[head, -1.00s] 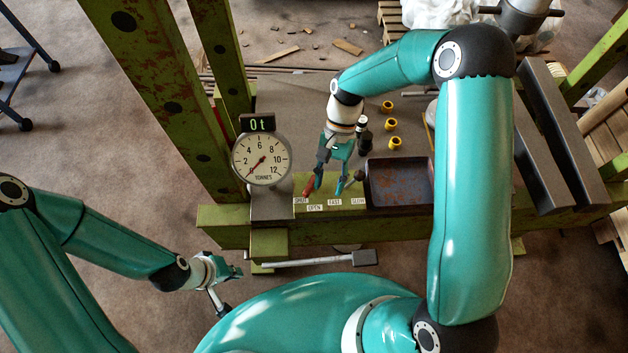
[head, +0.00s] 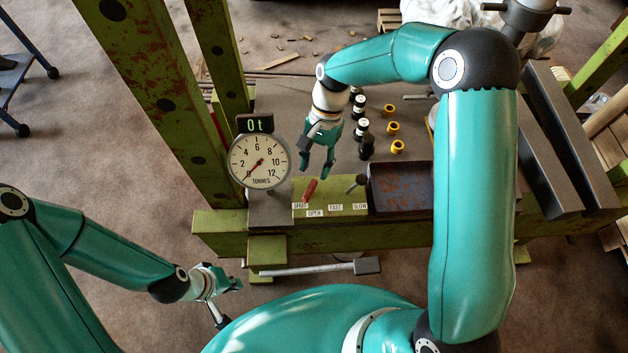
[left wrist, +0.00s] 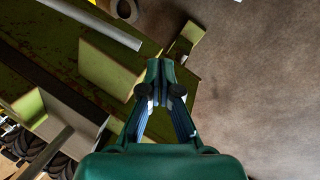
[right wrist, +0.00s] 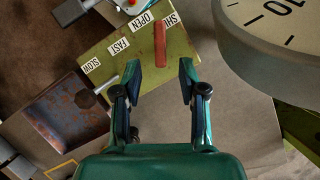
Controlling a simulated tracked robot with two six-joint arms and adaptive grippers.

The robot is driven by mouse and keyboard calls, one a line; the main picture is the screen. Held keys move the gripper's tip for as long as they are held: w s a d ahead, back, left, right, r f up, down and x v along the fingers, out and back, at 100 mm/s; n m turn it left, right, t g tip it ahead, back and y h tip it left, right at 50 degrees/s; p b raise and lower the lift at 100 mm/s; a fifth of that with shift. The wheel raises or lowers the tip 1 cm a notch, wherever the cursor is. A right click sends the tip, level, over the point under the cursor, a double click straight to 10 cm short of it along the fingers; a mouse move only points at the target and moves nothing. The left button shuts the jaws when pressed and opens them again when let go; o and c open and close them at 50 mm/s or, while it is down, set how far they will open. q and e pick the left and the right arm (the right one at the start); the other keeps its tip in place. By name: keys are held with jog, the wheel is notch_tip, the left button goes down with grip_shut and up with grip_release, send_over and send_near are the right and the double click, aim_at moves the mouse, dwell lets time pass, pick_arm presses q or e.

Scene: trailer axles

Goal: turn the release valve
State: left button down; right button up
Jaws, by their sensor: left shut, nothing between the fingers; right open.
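My left gripper (head: 238,283) is shut and empty, low at the left.
A gauge (head: 259,161) reading 0 t stands left of the lever. A dark-knobbed lever (head: 356,182) and a rusty dark box (head: 400,188) are to the right. A bar handle (head: 310,268) juts out in front.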

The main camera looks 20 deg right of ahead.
aim_at(311, 187)
jog(key=x, duration=0.6)
jog(key=shift+f+p, duration=0.1)
jog(key=shift+p, duration=0.25)
grip_shut()
